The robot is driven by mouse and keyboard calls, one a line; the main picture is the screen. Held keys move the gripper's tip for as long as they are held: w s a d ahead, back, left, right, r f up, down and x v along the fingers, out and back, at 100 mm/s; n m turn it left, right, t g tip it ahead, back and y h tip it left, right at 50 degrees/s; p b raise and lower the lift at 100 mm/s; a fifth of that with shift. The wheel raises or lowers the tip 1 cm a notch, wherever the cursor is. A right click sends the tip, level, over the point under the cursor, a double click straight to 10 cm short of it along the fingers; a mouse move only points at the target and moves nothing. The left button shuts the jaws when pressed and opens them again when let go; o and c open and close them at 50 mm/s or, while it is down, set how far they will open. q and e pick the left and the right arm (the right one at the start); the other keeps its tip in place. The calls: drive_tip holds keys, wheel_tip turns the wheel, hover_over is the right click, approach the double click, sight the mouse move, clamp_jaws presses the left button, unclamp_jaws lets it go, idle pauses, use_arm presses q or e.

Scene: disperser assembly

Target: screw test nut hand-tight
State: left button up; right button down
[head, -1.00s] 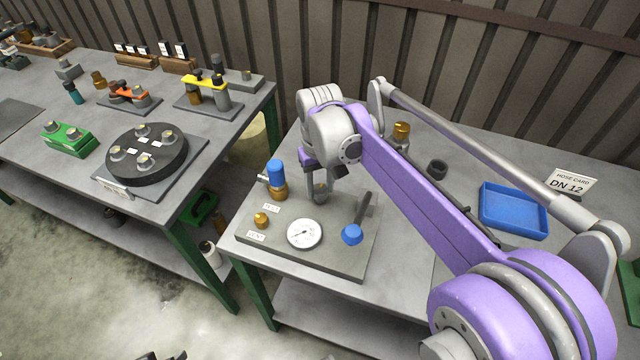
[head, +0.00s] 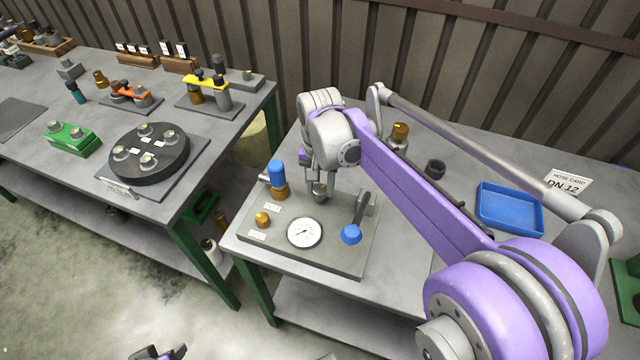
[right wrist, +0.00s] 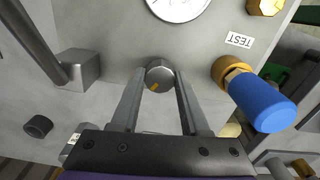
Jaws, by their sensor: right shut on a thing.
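A round grey nut with an orange mark (right wrist: 160,75) sits on the grey test plate (head: 342,262), seen from above in the right wrist view. My right gripper (head: 319,187) points down and is shut on this nut, one finger on each side. In the right wrist view the fingertips (right wrist: 160,82) meet its sides; its underside and thread are hidden. A TEST label (right wrist: 240,40) lies on the plate near it. A small purple and dark part of mine, probably my left gripper (head: 158,353), shows at the bottom edge of the head view; its jaws are unclear.
Beside the nut stand a brass fitting with a blue cap (head: 277,175), a white gauge (head: 304,232), a small brass nut (head: 263,220) and a blue-ended lever (head: 352,234). A blue tray (head: 512,210) lies to the right. The left table (head: 60,182) holds other fixtures.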

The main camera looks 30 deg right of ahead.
sight(320, 189)
idle(0.4)
drive_tip(key=shift+c, duration=2)
unclamp_jaws()
wheel_tip(320, 189, up, 11)
drive_tip(key=p, duration=0.1)
drive_tip(key=shift+f, duration=0.1)
